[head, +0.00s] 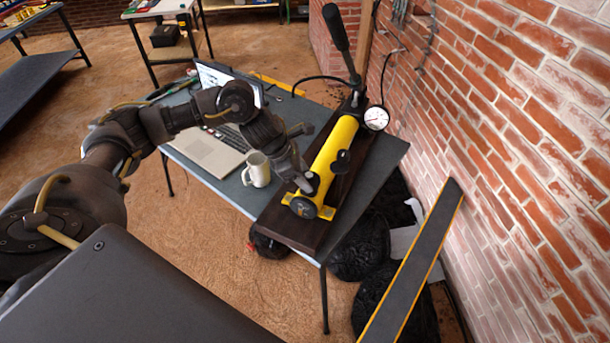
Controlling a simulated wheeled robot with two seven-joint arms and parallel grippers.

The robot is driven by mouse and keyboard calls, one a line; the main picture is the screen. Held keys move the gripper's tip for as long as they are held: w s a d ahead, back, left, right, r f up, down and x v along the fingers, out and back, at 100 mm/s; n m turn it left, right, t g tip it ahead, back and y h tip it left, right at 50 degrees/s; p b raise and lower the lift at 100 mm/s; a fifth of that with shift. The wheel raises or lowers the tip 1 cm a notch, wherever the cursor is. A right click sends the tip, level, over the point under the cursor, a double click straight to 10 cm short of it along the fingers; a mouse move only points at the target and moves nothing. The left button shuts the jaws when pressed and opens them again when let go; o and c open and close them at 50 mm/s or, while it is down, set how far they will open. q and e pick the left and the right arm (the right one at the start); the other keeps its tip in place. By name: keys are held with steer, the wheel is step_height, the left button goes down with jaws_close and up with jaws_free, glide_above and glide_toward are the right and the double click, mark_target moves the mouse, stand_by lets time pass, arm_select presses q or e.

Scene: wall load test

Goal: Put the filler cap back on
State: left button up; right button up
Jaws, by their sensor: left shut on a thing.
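A yellow hand pump (333,155) lies on a dark wooden board (290,232) along the right side of the table. It has a black lever, a white-faced gauge (376,118), a black knob (342,162) on its side and a round black end piece (303,207) at the near end. My left gripper (309,184) points down at the pump's near end, just above the end piece. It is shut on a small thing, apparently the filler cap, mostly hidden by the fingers. I cannot tell whether the cap touches the pump. The filler opening is not visible. My right gripper is out of view.
A cream mug (256,169) stands just left of my left gripper, with a laptop (205,150) beyond it on the grey table (232,190). A brick wall (530,130) rises on the right. A long yellow-edged level (415,265) leans at the right, by black bags (362,258).

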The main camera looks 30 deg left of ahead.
arm_select(q)
steer(key=o, duration=1.5)
steer(key=shift+r, duration=0.1)
steer(key=shift+r+p, duration=2.15)
steer(key=shift+r, duration=1.3)
jaws_close()
steer(key=shift+f, duration=0.25)
